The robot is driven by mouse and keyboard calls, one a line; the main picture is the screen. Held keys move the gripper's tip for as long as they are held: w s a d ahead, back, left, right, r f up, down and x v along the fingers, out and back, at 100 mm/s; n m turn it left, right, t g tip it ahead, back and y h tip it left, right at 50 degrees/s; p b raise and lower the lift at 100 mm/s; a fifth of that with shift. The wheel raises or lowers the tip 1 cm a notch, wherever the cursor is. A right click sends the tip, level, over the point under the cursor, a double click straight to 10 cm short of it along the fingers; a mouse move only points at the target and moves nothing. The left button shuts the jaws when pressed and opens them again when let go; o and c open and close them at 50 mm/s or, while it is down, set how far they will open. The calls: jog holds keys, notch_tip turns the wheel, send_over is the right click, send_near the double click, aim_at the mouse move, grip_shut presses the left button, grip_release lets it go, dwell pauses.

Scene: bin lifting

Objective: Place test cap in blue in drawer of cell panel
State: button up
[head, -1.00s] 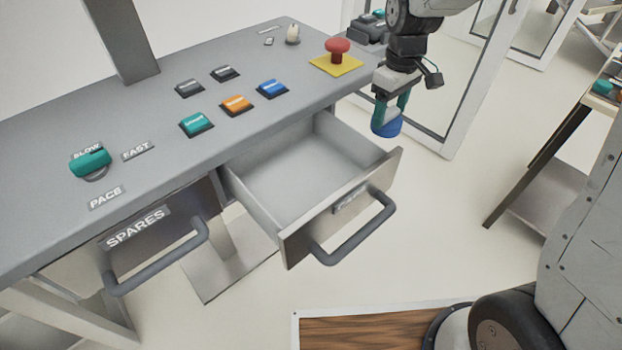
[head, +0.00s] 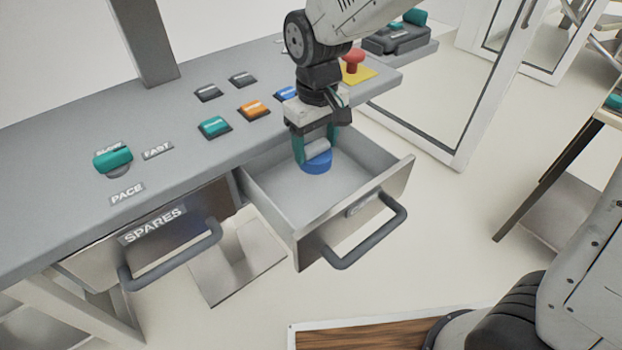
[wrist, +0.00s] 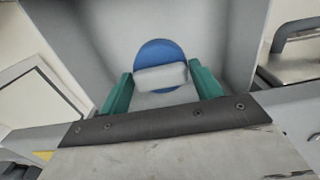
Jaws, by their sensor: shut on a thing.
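The blue test cap (head: 317,165) is a round blue disc with a grey grip bar on top. My gripper (head: 315,150) has teal fingers shut on the grey bar. In the wrist view the cap (wrist: 158,54) sits between the two teal fingers of my gripper (wrist: 161,85). The open, empty-looking drawer (head: 280,205) of the cell panel (head: 75,160) is under the cap. The cap appears within or just over the drawer's opening; I cannot tell if it touches the floor of the drawer.
A closed drawer labelled SPARES (head: 155,240) is at left. The open drawer has a dark handle (head: 370,240) in front. On the panel top are several buttons, a teal knob (head: 113,158) and a red stop button (head: 353,60). A glass door (head: 430,90) stands behind.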

notch_tip(320, 180, down, 8)
jog(key=shift+r, duration=0.15)
dwell(0.4)
jog(key=o, duration=1)
